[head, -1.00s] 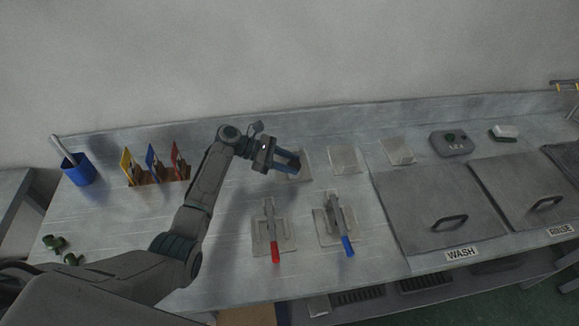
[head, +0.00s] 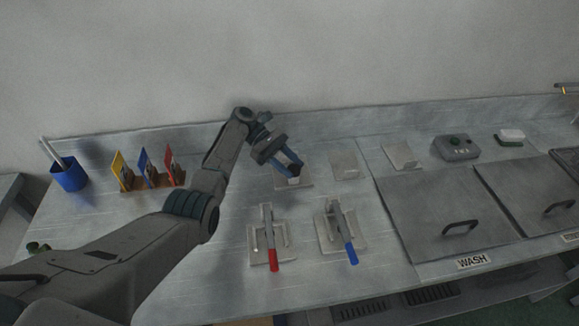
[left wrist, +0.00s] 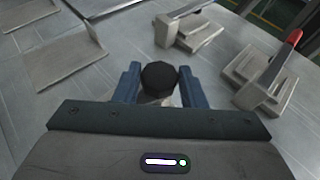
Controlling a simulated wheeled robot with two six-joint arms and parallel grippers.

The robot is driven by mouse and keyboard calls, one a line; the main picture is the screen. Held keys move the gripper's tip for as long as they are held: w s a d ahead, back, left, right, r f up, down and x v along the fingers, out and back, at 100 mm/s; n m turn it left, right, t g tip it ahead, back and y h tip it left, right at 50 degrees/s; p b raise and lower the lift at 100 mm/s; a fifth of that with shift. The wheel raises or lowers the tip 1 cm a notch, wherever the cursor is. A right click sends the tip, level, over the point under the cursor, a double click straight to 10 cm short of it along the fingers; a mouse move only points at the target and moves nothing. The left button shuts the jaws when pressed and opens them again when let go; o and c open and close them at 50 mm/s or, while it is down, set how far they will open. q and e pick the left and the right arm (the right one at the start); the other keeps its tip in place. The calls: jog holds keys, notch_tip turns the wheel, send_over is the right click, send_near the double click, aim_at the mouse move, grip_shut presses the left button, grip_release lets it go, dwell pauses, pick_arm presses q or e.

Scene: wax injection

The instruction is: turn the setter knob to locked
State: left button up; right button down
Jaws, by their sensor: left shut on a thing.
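The setter knob shows as a dark round knob (left wrist: 159,75) between the blue fingers in the left wrist view. My left gripper (head: 292,172) is shut on it, above a pale plate (head: 280,186) at the back middle of the bench. It also shows in the left wrist view (left wrist: 158,85), one finger on each side of the knob. In the head view the fingers hide the knob. Any lock marking on it cannot be made out. My right gripper is not in view.
In front stand a red-handled clamp (head: 272,255) and a blue-handled clamp (head: 350,252). Pale plates (head: 345,166) lie to the right. Lidded WASH tank (head: 445,212) is further right. A card rack (head: 150,184) and blue cup (head: 69,176) stand left.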

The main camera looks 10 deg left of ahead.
aim_at(290, 165)
pick_arm(q)
jog(key=shift+f, duration=0.15)
jog(key=o, duration=1)
jog(key=shift+r, duration=0.4)
notch_tip(290, 165, up, 4)
jog(key=p, duration=0.3)
jog(key=shift+f, duration=0.15)
jog(key=s+d+p, duration=0.3)
jog(key=s+p, duration=0.4)
jog(key=s, duration=0.8)
jog(key=shift+s+d+r, duration=0.25)
jog(key=shift+s+d, duration=0.05)
